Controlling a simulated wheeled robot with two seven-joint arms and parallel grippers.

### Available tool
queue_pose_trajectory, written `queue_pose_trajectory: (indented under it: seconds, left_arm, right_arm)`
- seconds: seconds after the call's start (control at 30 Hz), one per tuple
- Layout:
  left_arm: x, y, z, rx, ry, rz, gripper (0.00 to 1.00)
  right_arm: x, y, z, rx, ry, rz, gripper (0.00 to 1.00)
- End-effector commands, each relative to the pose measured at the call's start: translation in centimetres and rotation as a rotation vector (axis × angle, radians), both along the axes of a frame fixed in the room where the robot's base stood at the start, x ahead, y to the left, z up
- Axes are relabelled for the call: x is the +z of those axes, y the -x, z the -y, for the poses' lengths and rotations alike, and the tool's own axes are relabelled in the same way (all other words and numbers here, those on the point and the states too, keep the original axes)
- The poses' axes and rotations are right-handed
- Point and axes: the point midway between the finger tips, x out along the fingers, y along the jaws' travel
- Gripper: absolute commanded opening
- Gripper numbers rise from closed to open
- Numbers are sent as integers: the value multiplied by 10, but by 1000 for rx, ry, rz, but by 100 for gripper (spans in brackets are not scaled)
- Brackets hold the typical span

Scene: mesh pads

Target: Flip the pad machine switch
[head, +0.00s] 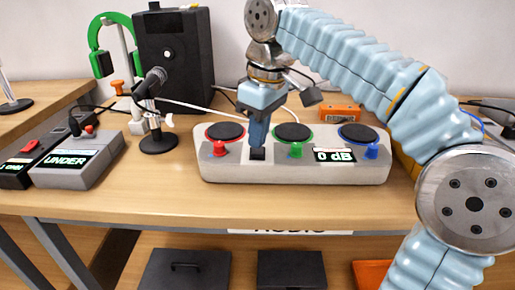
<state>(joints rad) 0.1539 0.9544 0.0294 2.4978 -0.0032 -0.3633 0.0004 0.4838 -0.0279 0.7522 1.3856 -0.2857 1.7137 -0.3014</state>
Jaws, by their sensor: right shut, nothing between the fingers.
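The pad machine (330,171) is a long light-grey box on the table in the head view. It has black round pads rimmed red (225,131), green (293,132) and blue (358,134), with a small coloured knob in front of each. Its display (334,155) reads "0 dB". A small black switch (257,154) sits on its front between the red and green knobs. My right gripper (257,142) is shut and empty, pointing down with its tips right at the switch. The tips partly hide the switch, and I cannot tell whether they touch it. My left gripper is not in view.
A microphone on a stand (157,138), a black speaker (175,55) and green headphones (99,40) stand to the left. An orange box (340,112) is behind the pad machine. The front table strip is clear.

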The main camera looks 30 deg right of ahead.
Motion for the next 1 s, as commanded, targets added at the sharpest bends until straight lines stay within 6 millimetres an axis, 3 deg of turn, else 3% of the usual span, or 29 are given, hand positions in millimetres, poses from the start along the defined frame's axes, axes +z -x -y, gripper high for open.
queue_pose_trajectory:
  seconds: [1.0]
  left_arm:
    - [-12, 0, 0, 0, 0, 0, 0]
  right_arm:
    - [-15, 0, 0, 0, 0, 0, 0]
